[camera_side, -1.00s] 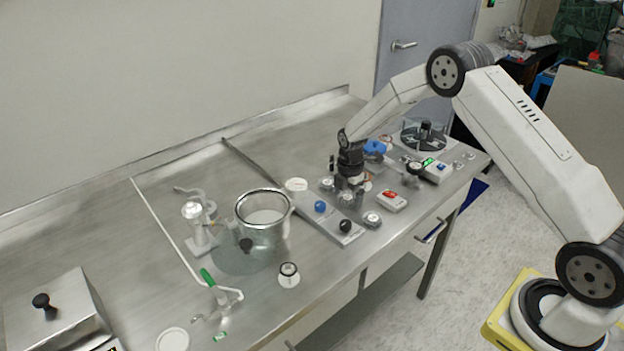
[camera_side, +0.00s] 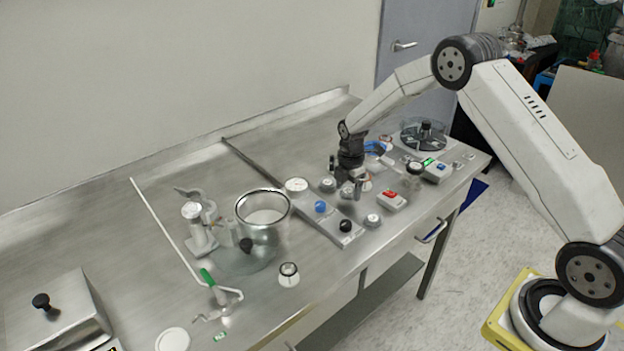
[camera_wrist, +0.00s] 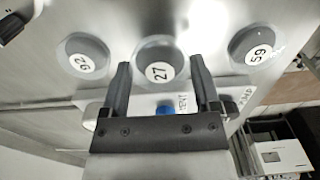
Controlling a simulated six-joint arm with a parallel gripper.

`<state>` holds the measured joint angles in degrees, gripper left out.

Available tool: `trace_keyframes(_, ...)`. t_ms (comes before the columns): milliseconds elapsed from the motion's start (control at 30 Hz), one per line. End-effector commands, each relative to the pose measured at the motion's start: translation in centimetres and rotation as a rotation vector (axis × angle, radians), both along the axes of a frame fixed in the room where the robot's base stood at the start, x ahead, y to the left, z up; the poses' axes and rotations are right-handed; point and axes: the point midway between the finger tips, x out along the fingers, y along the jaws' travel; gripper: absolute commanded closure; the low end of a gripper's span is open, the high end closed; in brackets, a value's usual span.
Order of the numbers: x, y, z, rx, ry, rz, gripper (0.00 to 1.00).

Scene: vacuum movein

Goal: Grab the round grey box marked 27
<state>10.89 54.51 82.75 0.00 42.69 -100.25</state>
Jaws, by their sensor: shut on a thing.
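The round grey box marked 27 (camera_wrist: 160,62) shows between my gripper's fingertips (camera_wrist: 161,68) in the wrist view, its white label facing the camera. In the side view the box (camera_side: 347,193) is partly hidden by my gripper (camera_side: 353,187). My gripper is shut on it and holds it just above the steel table, with a round grey box on either side.
Round grey boxes marked 92 (camera_wrist: 83,55) and 59 (camera_wrist: 252,46) flank it closely. A panel with a blue knob (camera_side: 320,207) and a black knob (camera_side: 345,226) lies in front. A red-buttoned box (camera_side: 392,201) stands to the right, and a metal pot (camera_side: 263,222) to the left.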

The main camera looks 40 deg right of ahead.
Motion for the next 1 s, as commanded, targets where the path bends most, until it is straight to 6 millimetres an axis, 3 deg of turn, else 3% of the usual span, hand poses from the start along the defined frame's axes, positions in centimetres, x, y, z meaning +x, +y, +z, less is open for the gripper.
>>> trace_keyframes(567, -4.8, 0.7, 6.6, 0.000, -0.002, 0.000, 0.76)
trace_keyframes(1000, -11.0, 1.7, 9.4, 0.000, 0.001, 0.000, 0.76)
